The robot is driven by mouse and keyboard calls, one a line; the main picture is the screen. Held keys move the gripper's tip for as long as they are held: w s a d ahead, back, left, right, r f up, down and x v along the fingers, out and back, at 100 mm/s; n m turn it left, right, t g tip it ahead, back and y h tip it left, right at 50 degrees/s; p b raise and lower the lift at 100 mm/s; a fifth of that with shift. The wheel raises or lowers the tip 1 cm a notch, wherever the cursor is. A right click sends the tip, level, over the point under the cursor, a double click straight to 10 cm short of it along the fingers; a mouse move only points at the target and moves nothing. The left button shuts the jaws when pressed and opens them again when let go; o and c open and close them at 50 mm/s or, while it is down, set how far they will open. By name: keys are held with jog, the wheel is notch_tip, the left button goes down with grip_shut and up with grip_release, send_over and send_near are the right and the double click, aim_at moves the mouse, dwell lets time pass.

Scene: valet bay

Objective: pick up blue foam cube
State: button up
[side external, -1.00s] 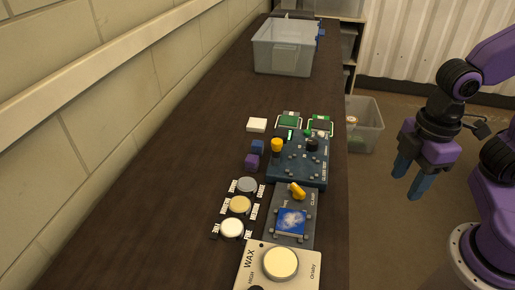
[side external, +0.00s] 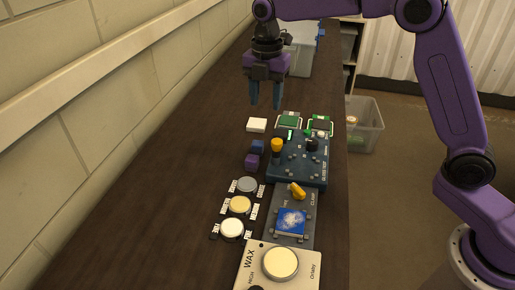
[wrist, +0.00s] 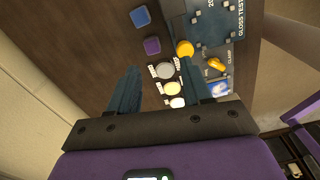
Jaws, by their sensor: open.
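The blue foam cube (side external: 257,147) sits on the dark bench, just behind a purple cube (side external: 251,161) and left of a dark blue panel. In the wrist view the blue cube (wrist: 140,16) is near the top, above the purple cube (wrist: 152,45). My gripper (side external: 265,104) hangs over the bench, fingers pointing down, empty and apart from both cubes. In the wrist view my gripper's two blue fingers (wrist: 158,85) are spread, with nothing between them.
The gloss test panel (side external: 300,165) with knobs stands right of the cubes. A white block (side external: 256,125) and green-topped pieces (side external: 289,121) lie behind. Several round pads (side external: 239,205) lie in front. A clear bin (side external: 302,62) stands at the far end. The bench's left side is clear.

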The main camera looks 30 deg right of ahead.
jog(key=n, duration=0.2)
send_over(258, 142)
jog(key=f, duration=1.3)
jog(key=shift+w+d, duration=0.15)
jog(key=shift+d, duration=0.2)
jog(key=shift+a+f, duration=0.2)
jog(key=shift+f, duration=1.15)
jog(key=shift+a+f, duration=0.2)
jog(key=shift+f, duration=1.15)
jog(key=c, duration=0.7)
